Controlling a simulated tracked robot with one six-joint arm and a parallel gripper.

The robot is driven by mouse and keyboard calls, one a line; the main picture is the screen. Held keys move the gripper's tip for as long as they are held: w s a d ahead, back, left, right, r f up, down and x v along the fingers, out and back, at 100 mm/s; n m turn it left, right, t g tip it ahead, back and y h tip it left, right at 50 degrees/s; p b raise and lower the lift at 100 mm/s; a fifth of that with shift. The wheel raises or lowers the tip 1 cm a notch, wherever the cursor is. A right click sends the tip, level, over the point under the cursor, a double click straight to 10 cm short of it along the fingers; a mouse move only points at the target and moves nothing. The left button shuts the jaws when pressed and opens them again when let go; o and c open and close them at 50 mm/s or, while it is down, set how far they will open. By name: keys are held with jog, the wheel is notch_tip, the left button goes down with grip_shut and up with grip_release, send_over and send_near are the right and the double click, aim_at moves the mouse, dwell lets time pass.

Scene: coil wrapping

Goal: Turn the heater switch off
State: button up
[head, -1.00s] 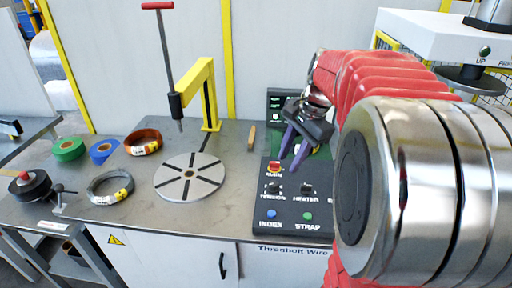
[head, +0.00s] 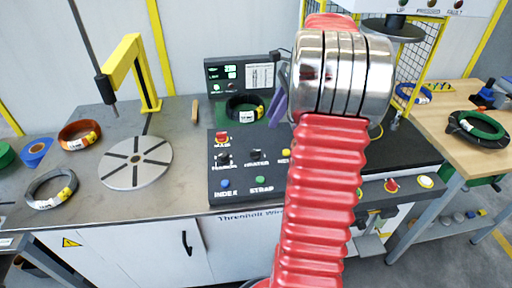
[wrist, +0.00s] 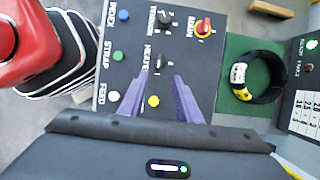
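The black heater switch (wrist: 160,62) is a rotary knob on the dark control panel (head: 222,198). It also shows in the head view (head: 255,161), but its pointer is too small to read for on or off. My gripper (wrist: 162,76) has two purple fingers, spread apart with nothing between them. In the wrist view the heater switch appears just beyond the gap between the fingertips. In the head view my gripper (head: 278,106) hangs above the panel's right part, apart from the switch; my arm hides part of it.
Close to the heater switch are the red-and-yellow main switch (wrist: 204,27), another black knob (wrist: 165,20) and a yellow button (wrist: 153,101). The green strap (wrist: 119,55) and blue index (wrist: 123,15) buttons line one edge. A wrapped coil (wrist: 258,78) lies on a green mat beside the panel.

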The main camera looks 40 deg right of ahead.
aim_at(255, 150)
jog(key=shift+f, duration=0.1)
jog(key=x, duration=1.3)
jog(key=shift+w+a+f, duration=0.15)
jog(key=shift+a+f, duration=0.05)
jog(key=shift+c, duration=0.2)
